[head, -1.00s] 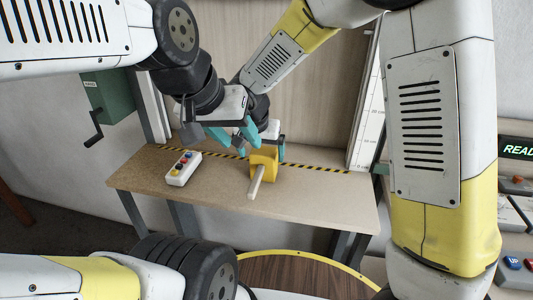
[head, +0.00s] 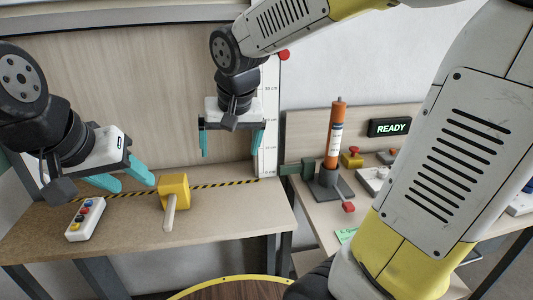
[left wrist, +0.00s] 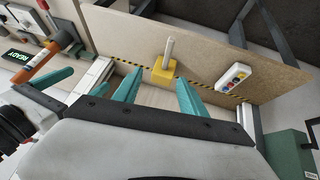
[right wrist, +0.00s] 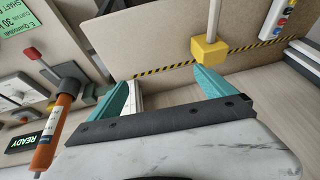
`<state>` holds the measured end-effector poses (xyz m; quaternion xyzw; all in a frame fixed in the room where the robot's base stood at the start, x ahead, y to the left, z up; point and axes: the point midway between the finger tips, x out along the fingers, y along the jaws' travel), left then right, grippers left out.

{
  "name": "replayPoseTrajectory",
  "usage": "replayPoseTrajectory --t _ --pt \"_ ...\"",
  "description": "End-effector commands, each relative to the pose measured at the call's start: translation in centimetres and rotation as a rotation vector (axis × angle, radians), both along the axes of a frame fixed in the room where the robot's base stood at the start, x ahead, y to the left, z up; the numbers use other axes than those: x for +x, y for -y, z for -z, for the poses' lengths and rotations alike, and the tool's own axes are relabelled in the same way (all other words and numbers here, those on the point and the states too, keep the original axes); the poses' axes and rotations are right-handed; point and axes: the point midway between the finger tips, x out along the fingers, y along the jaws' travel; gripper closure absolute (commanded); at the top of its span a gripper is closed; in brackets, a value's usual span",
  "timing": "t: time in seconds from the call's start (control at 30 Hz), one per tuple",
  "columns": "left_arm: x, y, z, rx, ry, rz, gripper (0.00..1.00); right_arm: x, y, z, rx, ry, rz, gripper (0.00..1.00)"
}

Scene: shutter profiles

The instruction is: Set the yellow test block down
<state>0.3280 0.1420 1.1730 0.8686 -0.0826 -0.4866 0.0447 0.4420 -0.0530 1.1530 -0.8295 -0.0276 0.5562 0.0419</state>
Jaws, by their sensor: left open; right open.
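The yellow test block (head: 174,188) rests on the wooden bench top at the striped black-and-yellow line, its pale handle (head: 169,213) pointing toward the front edge. It also shows in the left wrist view (left wrist: 162,73) and in the right wrist view (right wrist: 208,50). My left gripper (head: 128,184) is open and empty, to the left of the block and apart from it. My right gripper (head: 231,145) is open and empty, raised above the bench to the right of and behind the block. Nothing lies between either gripper's teal fingers.
A white box with coloured buttons (head: 85,218) lies on the bench at left, below my left gripper. A panel stands behind the bench, with a white scale (head: 268,130). At right, a side table carries an orange cylinder (head: 335,135) and a READY display (head: 390,127). The bench's right front is clear.

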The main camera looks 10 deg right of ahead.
Motion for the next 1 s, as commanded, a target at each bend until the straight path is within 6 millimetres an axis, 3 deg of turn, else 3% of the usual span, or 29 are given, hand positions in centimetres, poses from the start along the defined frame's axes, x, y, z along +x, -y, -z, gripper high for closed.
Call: replayPoseTrajectory --t 0.03,0.13,0.3,0.4,0.87,0.9,0.97,1.0 --pt "0.0 0.0 0.0 0.0 0.0 0.0 0.51 -1.7 2.4 -0.9 0.02 0.02 0.005 0.06" --pt "0.0 0.0 0.0 0.0 0.0 0.0 0.51 -5.0 5.5 -1.7 0.045 0.056 -0.016 0.06" --pt "0.0 0.0 0.0 0.0 0.0 0.0 0.51 -9.3 8.2 -2.0 0.066 0.122 -0.052 0.06" --pt "0.0 0.0 0.0 0.0 0.0 0.0 0.51 -10.7 8.8 -2.0 0.068 0.149 -0.067 0.06" --pt "0.0 0.0 0.0 0.0 0.0 0.0 0.51 -11.4 9.0 -1.9 0.068 0.164 -0.08 0.06" --pt "0.0 0.0 0.0 0.0 0.0 0.0 0.53 -11.4 9.0 -1.9 0.068 0.164 -0.08 0.08" --pt "0.0 0.0 0.0 0.0 0.0 0.0 0.64 -11.4 9.0 -1.9 0.068 0.164 -0.08 0.19" --pt "0.0 0.0 0.0 0.0 0.0 0.0 0.64 -11.4 9.0 -1.9 0.068 0.164 -0.08 0.27"
